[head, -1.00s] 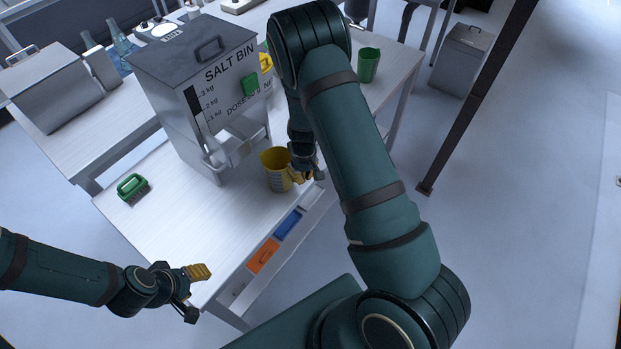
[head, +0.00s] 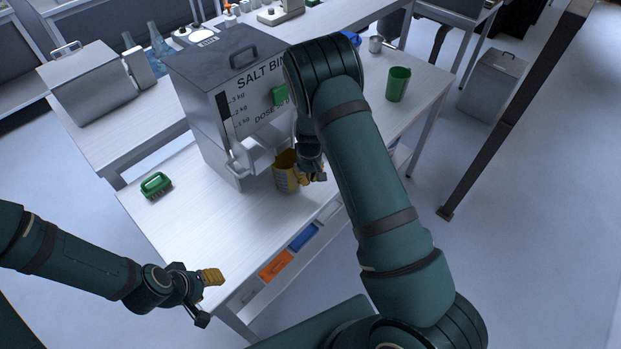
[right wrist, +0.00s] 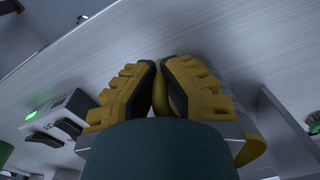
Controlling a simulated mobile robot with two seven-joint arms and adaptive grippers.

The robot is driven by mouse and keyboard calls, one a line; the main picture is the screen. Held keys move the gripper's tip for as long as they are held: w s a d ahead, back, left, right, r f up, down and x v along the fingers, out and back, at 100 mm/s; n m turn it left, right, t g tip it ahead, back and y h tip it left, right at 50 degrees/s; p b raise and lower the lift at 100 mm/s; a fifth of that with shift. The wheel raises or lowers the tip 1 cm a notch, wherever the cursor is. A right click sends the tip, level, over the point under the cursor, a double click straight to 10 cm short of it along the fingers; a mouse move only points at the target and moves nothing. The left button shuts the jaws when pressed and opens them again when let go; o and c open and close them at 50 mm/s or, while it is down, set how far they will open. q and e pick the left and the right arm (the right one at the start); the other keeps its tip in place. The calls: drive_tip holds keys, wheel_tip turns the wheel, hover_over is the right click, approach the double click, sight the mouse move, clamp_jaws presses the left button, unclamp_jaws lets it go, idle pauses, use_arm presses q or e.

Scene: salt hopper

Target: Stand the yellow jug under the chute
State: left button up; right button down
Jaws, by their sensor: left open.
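The yellow jug (head: 286,176) is upright over the white table, close beside the grey chute (head: 258,153) at the foot of the salt bin (head: 212,110). Its rim meets the chute's end in the head view. I cannot tell whether its base touches the table. My right gripper (head: 313,174) is at the jug's right side, its fingers closed around the handle. In the right wrist view the two yellow-padded fingers (right wrist: 160,88) nearly meet, with a yellow strip between them. My left gripper (head: 212,278) is open and empty near the table's front corner.
A green brush (head: 156,185) lies on the left of the table (head: 190,228). A green cup (head: 398,84) stands at the back right. Orange (head: 276,266) and blue (head: 303,237) bins sit below the front edge. The tabletop's front left is clear.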

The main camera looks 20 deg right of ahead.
use_arm(q)
drive_tip(key=shift+f+b, duration=0.45)
use_arm(e)
drive_tip(key=shift+f, duration=0.5)
drive_tip(key=c, duration=1.1)
unclamp_jaws()
drive_tip(key=shift+o, duration=0.2)
drive_tip(key=shift+r, duration=0.1)
drive_tip(key=r, duration=1.2)
drive_tip(key=shift+d, duration=0.2)
